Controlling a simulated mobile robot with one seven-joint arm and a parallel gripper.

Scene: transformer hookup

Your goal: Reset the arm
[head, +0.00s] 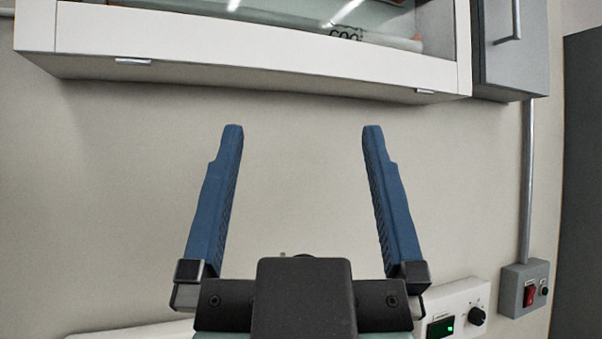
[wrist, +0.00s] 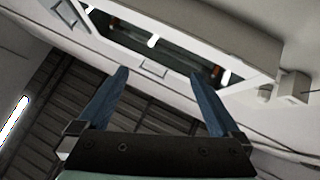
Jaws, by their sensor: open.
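My gripper (head: 303,130) is raised in front of a bare beige wall in the head view. Its two blue fingers stand wide apart and point up, with nothing between them. In the wrist view my gripper (wrist: 158,75) is also open and empty, with the glass-fronted cabinet beyond its fingertips. The fingers appear apart from the cabinet and the wall.
A white-framed glass cabinet (head: 250,58) hangs above the fingertips. A grey box (head: 510,50) is at the upper right, with a conduit (head: 527,180) down to a red-switch box (head: 524,289). A white panel with a knob (head: 476,316) is lower right.

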